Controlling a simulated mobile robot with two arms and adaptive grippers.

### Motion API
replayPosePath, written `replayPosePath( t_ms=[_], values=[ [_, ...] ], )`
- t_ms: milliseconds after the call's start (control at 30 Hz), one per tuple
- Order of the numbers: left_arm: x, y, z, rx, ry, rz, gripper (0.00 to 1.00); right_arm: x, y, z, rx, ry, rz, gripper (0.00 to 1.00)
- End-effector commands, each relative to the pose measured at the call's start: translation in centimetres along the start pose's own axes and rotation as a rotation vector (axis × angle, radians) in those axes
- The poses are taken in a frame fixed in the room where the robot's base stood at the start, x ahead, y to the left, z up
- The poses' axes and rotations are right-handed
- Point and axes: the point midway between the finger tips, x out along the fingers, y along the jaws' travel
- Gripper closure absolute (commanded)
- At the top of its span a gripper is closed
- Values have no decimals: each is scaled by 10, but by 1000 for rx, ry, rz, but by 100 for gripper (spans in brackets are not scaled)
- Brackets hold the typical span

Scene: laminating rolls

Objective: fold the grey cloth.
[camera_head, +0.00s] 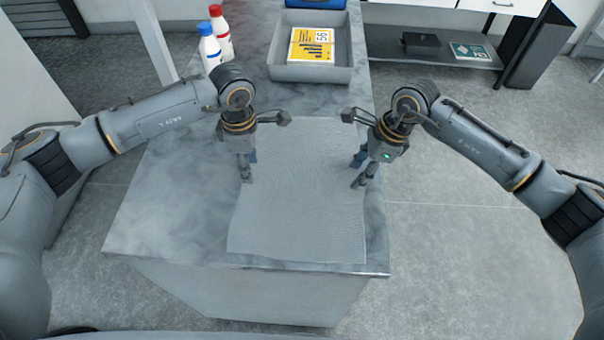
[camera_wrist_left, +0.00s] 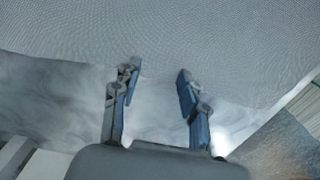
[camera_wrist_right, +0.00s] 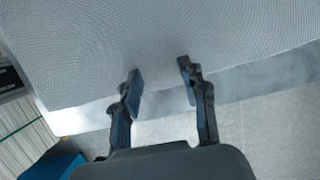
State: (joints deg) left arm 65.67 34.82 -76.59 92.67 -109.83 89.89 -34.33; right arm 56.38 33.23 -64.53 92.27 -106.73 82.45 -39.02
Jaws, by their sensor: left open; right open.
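The grey cloth (camera_head: 300,205) lies spread out and flat on the table, reaching close to the table's front edge. It also fills the upper part of the left wrist view (camera_wrist_left: 170,35) and of the right wrist view (camera_wrist_right: 130,40). My left gripper (camera_head: 247,180) is open and empty over the cloth's left side; its fingers (camera_wrist_left: 157,75) are near the cloth's edge. My right gripper (camera_head: 361,182) is open and empty at the cloth's right edge, with its fingers (camera_wrist_right: 158,70) over the border of the cloth. I cannot tell whether the fingertips touch the cloth.
The marbled grey table (camera_head: 165,210) has bare room left of the cloth. A grey tray (camera_head: 312,73) holding a yellow and white package (camera_head: 312,46) stands at the back. A blue-capped bottle (camera_head: 209,46) and a red-capped bottle (camera_head: 222,33) stand at the back left.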

Motion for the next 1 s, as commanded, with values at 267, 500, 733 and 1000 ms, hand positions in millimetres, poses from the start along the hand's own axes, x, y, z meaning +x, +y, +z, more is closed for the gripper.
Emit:
replayPosePath(
  t_ms=[267, 500, 733, 1000],
  values=[
    [4, 0, 0, 0, 0, -1, 57, 4, 0, -1, 0, 0, 0, 57],
    [4, 0, 0, 0, 0, -1, 57, 3, 0, -1, 0, 1, 1, 57],
    [5, 0, 0, 0, 0, -1, 57, 4, 0, -2, 0, 1, 1, 57],
    [6, 0, 0, 0, 1, -2, 84, 5, 0, -2, 0, 2, 2, 84]
  ],
)
